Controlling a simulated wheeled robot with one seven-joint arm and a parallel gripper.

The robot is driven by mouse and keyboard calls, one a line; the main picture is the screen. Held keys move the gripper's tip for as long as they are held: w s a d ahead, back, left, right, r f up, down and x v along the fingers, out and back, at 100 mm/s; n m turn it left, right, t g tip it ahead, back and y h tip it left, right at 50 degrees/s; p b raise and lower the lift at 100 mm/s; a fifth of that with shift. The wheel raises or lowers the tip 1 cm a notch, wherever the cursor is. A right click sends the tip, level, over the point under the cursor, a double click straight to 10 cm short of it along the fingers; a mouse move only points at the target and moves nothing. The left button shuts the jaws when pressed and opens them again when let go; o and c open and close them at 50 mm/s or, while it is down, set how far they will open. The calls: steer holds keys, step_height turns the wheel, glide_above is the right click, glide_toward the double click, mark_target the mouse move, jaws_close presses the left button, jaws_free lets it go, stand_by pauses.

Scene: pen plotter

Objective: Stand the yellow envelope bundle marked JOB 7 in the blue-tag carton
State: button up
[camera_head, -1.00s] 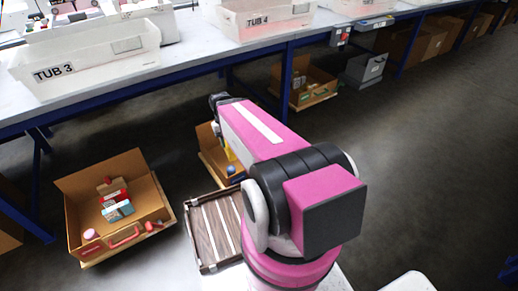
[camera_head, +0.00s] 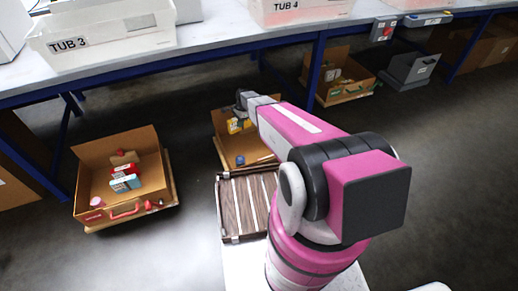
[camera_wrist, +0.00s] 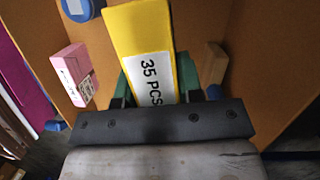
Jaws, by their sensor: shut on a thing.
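My gripper (camera_wrist: 155,88) is shut on a yellow envelope bundle (camera_wrist: 138,30) with a white label reading "35 PCS"; no "JOB 7" mark is visible. In the head view the bundle (camera_head: 236,126) shows below my gripper, at the middle carton (camera_head: 217,150). In the wrist view brown carton walls (camera_wrist: 280,50) surround the bundle; I cannot tell whether it touches the floor. A blue round thing (camera_wrist: 82,8), a pink box (camera_wrist: 73,75) and a tan block (camera_wrist: 214,64) are around it. I cannot make out a blue tag.
A brown slatted case (camera_head: 232,205) lies in front of the middle carton. White tubs (camera_head: 105,38) stand on the table.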

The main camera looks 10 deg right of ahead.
steer(key=w+a+f+m, duration=0.1)
steer(key=w+f+m, duration=0.1)
steer(key=w+f, duration=0.15)
glide_above(260, 140)
steer(key=s+a, duration=0.2)
steer(key=a, duration=0.1)
step_height(260, 140, down, 8)
steer(key=shift+a+f+t, duration=0.2)
steer(key=shift+f+t, duration=0.1)
steer(key=shift+f, duration=1.55)
steer(key=shift+f, duration=0.1)
steer(key=o, duration=1)
steer(key=shift+c, duration=0.2)
